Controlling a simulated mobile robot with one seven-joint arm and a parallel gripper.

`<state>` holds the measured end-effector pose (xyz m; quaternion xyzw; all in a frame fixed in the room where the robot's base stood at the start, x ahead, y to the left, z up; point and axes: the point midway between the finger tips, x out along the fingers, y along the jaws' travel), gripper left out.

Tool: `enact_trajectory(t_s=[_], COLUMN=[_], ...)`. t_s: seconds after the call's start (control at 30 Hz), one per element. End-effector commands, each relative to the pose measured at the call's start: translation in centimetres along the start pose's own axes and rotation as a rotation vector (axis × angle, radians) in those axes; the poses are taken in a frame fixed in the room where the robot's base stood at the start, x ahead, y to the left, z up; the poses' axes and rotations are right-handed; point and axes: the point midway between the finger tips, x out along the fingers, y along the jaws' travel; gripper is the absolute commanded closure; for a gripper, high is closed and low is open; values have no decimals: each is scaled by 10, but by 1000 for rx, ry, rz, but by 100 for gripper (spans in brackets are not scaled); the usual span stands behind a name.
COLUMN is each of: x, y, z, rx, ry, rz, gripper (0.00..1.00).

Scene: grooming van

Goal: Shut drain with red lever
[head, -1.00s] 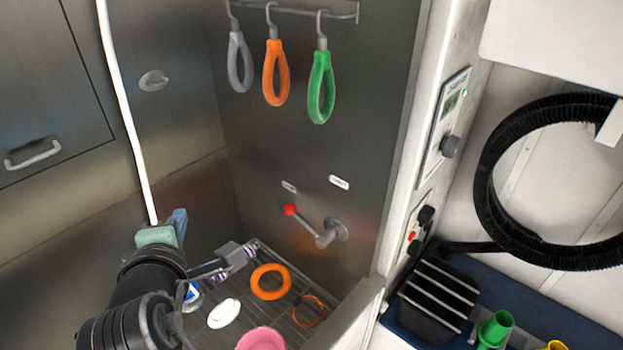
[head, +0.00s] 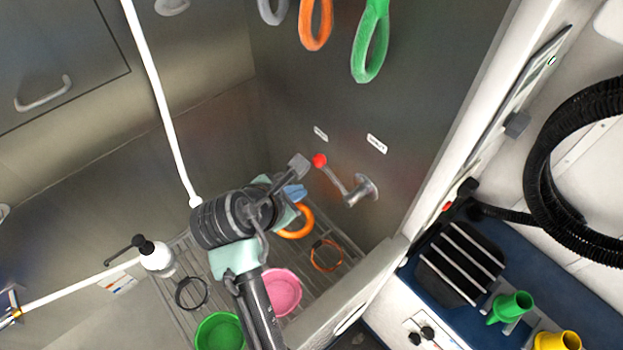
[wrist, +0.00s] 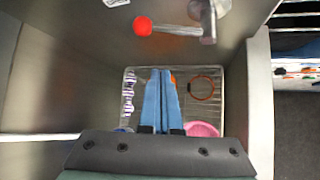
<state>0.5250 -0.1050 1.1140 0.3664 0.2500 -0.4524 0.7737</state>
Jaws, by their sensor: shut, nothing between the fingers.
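The red-knobbed lever (head: 319,161) is on the dark metal wall of the tub. Its grey arm slants up and left from a round pivot (head: 363,190), towards the left of two small labels. The lever's red knob (wrist: 142,27) shows at the top of the wrist view, with its arm running right. My gripper (head: 297,192) has blue fingers, which lie together and empty in the wrist view (wrist: 160,73). It is left of and below the red knob in the head view and does not appear to touch it. The drain itself cannot be made out.
Below are the slatted tub floor, an orange ring (head: 297,222), a pink bowl (head: 281,292) and a green bowl (head: 219,332). Loops, including a green one (head: 371,45), hang above the lever. A white partition (head: 345,290) bounds the tub at right.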

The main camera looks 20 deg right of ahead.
Motion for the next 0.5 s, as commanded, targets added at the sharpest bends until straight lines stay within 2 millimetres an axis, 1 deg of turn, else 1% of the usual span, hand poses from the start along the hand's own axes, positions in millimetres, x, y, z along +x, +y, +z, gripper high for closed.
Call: enact_trajectory(t_s=[0.17, 0.3, 0.5], x=[25, 51, 84], y=[-1, 0, 0], z=[1, 1, 1], rx=[2, 2, 2], ry=[2, 2, 2], rz=[-5, -4, -2], gripper=[100, 100, 100])
